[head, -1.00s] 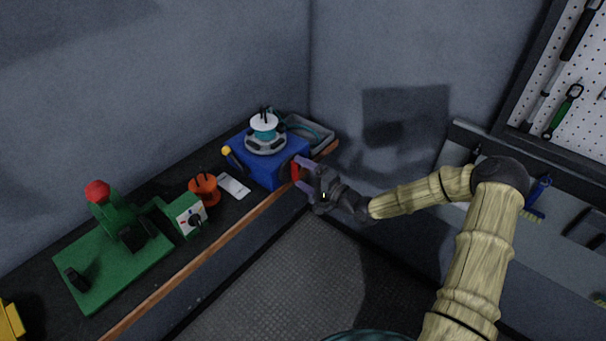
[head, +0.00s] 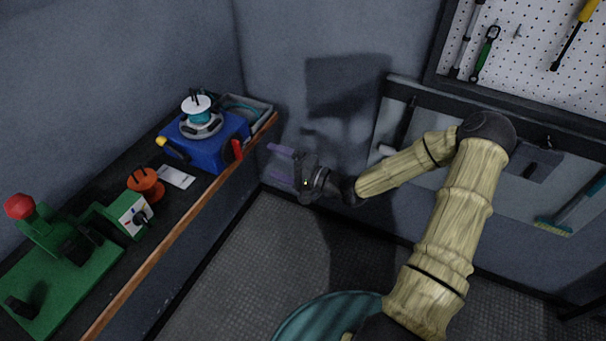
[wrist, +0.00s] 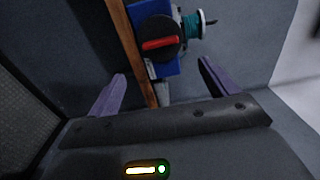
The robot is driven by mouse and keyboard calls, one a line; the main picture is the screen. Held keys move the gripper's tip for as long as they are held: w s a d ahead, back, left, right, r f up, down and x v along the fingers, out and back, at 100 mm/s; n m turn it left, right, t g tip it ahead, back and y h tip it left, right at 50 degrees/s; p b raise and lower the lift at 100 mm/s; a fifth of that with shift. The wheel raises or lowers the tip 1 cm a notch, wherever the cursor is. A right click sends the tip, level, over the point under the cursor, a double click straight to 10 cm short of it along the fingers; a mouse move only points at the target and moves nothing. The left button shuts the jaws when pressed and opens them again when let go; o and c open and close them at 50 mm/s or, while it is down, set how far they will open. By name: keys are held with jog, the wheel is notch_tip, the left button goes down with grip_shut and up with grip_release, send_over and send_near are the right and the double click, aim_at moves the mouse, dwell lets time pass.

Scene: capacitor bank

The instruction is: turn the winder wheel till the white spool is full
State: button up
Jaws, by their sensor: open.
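The blue winder (head: 209,149) stands at the far end of the bench, by the wall corner. The white spool (head: 196,105) sits on top of it, with teal winding below its white top. In the wrist view the winder wheel (wrist: 156,55) is a dark disc with a red bar handle (wrist: 161,43) across it, on the winder's front. In the head view the red handle (head: 237,150) shows at the bench edge. My gripper (head: 273,164) is open and empty, to the right of the wheel and apart from it. In the wrist view the wheel lies beyond and between the fingers.
A grey tray (head: 268,106) stands behind the winder. A yellow-knobbed lever (head: 163,141) is on its left side. An orange spool (head: 145,183), a white card (head: 177,176) and a green machine (head: 62,262) lie nearer along the bench. Open floor (head: 255,245) lies right of the bench.

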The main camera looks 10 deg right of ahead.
jog(key=v, duration=0.7)
jog(key=shift+b, duration=0.35)
jog(key=shift+s, duration=0.1)
jog(key=shift+c, duration=0.4)
dwell(0.4)
